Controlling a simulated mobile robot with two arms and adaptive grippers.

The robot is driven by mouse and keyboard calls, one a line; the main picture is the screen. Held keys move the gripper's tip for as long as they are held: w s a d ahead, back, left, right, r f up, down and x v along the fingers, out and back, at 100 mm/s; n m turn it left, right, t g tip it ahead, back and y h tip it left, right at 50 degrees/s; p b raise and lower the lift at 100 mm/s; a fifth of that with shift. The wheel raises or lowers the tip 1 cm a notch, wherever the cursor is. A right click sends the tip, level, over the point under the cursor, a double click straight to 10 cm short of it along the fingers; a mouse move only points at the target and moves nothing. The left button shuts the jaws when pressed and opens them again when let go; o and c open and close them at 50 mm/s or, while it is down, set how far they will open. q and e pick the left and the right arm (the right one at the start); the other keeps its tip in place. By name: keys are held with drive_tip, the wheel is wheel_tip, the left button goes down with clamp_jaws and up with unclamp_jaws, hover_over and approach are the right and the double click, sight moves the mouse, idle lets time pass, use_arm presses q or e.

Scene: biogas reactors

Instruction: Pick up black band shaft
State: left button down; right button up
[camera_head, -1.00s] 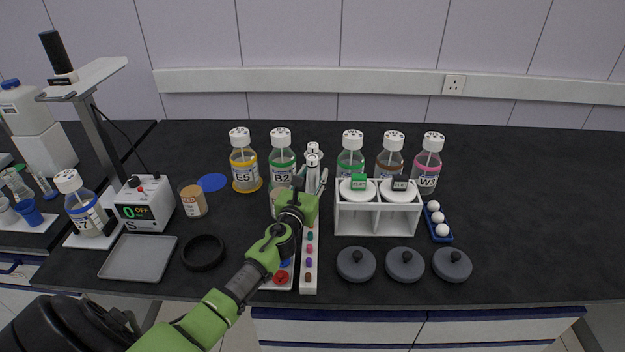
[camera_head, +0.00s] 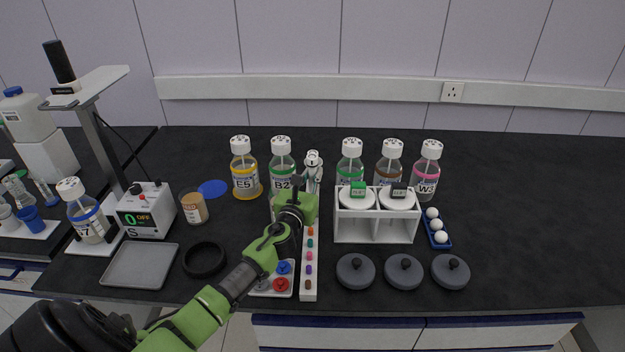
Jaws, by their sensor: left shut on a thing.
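My left gripper (camera_head: 309,185) is at the back end of a narrow white rack (camera_head: 309,275), just right of the B2 bottle. It is shut on a slim, pale, upright shaft (camera_head: 313,162), whose white top shows above the fingers. The gripper hides most of the shaft, and I cannot make out its black band. I cannot tell whether its lower end is clear of the rack. My right gripper is not in view.
The B2 bottle (camera_head: 282,160) stands close left of the gripper; a white two-bay holder (camera_head: 375,229) stands to its right. Grey knobbed lids (camera_head: 404,272) lie in front. A black ring (camera_head: 204,259) and grey tray (camera_head: 140,265) lie left. The far right counter is clear.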

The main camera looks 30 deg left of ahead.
sight(312, 160)
use_arm(q)
drive_tip(key=s+r, duration=0.1)
drive_tip(key=r, duration=0.1)
drive_tip(key=s+d+r+p, duration=0.1)
drive_tip(key=s+r, duration=0.1)
drive_tip(key=s+r+p, duration=0.1)
drive_tip(key=r, duration=0.1)
drive_tip(key=shift+s+d+r, duration=0.1)
drive_tip(key=shift+s+d, duration=0.15)
drive_tip(key=shift+d, duration=0.15)
drive_tip(key=s+d+r+p, duration=0.1)
drive_tip(key=s+d+r, duration=0.2)
drive_tip(key=s+r, duration=0.3)
drive_tip(key=shift+v, duration=1.3)
drive_tip(key=shift+a, duration=0.15)
